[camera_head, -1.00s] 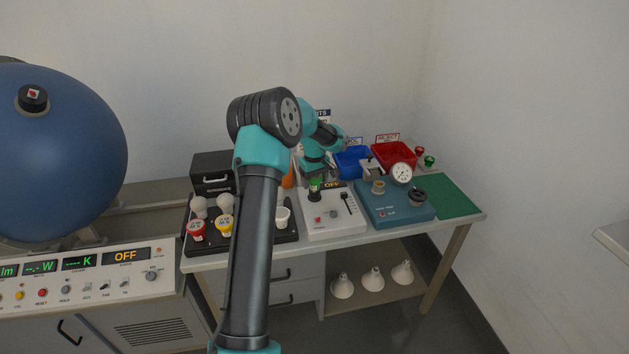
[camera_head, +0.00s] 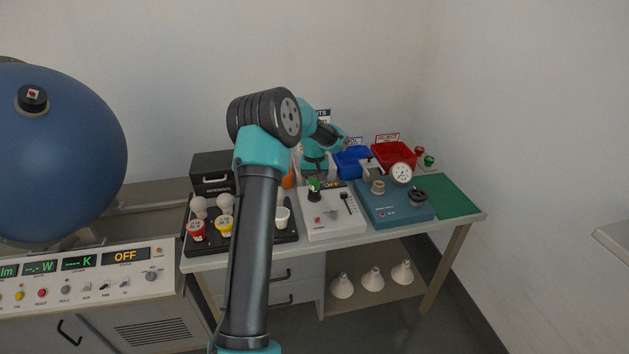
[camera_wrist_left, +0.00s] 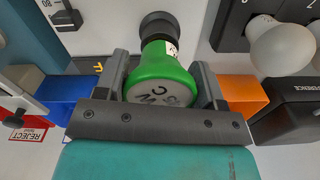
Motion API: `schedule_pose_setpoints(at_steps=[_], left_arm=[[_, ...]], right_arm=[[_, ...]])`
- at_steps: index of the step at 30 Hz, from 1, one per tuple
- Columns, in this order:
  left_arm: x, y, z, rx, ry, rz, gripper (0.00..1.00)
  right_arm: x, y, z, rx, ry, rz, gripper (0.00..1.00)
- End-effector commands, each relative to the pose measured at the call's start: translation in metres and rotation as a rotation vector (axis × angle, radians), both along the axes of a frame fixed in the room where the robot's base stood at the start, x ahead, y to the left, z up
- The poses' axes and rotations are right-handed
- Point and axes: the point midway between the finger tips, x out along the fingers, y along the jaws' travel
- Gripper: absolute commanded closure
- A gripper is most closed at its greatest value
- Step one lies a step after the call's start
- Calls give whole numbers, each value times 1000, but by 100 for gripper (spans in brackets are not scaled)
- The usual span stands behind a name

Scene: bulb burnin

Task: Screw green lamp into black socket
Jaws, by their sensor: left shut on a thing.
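The green lamp (camera_wrist_left: 165,70) sits between the two fingers of my left gripper (camera_wrist_left: 162,82), which is shut on it. Its end toward the wrist camera is pale with dark lettering. The black socket (camera_wrist_left: 159,24) is at the lamp's far end, and the lamp looks in line with it. How deep the lamp sits in the socket cannot be told. In the head view the green lamp (camera_head: 314,184) stands upright on top of the black socket (camera_head: 315,196), on the white control box (camera_head: 333,222). My left gripper (camera_head: 315,176) is small and partly hidden there. My right gripper is not in view.
A black tray (camera_head: 260,240) with white, red and yellow lamps lies left of the white box. A teal box with a dial gauge (camera_head: 401,173) stands to the right. Blue (camera_head: 352,163) and red (camera_head: 395,155) bins are behind. A large blue sphere (camera_head: 60,150) is at far left.

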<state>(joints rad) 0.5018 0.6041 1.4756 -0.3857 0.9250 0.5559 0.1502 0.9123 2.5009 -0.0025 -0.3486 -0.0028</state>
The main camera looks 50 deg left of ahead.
Motion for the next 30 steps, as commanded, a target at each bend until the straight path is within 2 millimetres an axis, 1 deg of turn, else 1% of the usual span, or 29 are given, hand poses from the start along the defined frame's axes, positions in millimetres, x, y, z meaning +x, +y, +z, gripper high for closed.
schedule_pose_setpoints(at_steps=[30], left_arm=[[-1,2,-1,-1,2,-928,61]], right_arm=[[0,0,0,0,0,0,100]])
